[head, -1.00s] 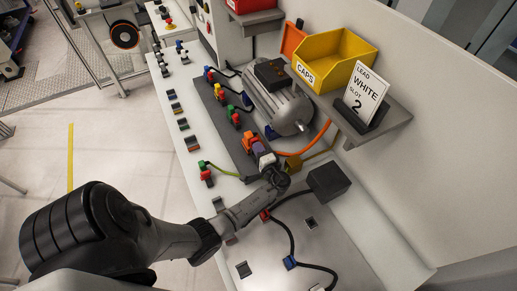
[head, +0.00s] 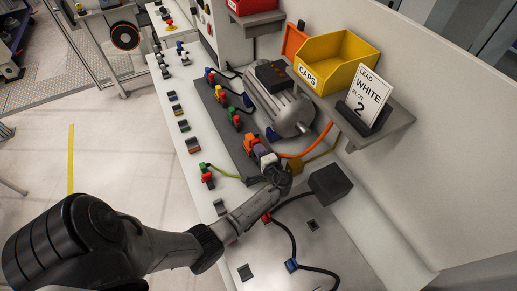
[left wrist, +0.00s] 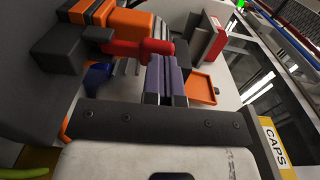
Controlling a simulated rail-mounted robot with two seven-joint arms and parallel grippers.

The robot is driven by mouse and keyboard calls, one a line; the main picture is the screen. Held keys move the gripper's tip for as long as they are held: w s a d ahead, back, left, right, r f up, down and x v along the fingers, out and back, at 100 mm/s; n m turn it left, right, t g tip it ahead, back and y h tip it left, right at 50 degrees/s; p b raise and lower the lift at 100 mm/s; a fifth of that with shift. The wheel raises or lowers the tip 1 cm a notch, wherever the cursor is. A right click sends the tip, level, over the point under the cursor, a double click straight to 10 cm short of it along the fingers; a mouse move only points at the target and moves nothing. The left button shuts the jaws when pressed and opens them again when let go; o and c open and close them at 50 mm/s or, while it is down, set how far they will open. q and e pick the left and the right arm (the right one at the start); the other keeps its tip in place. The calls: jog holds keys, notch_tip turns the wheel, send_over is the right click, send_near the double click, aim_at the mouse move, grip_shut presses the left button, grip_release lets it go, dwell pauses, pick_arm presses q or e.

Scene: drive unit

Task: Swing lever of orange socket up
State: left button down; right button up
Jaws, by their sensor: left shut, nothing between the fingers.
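The orange socket (head: 249,138) is at the near end of a row of coloured sockets on the grey strip. In the left wrist view the orange socket (left wrist: 120,20) is at the top, with a red lever (left wrist: 138,47) sticking out sideways to the right. My left gripper (head: 260,149) is right beside the socket, with its white palm partly hiding the near side. In the left wrist view my left gripper's purple-grey fingers (left wrist: 166,75) are shut and empty. Their tips are close to the lever's end; I cannot tell if they touch. My right gripper is not in view.
A grey motor (head: 282,108) stands right behind the sockets. A yellow caps bin (head: 345,50) and a lead card (head: 364,93) are on a shelf to the right. A black box (head: 329,184) and cables lie near my wrist.

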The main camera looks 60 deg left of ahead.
pick_arm(q)
jog(key=s+d+b, duration=0.1)
jog(key=d+b, duration=0.1)
jog(key=d, duration=1.1)
jog(key=shift+s, duration=0.3)
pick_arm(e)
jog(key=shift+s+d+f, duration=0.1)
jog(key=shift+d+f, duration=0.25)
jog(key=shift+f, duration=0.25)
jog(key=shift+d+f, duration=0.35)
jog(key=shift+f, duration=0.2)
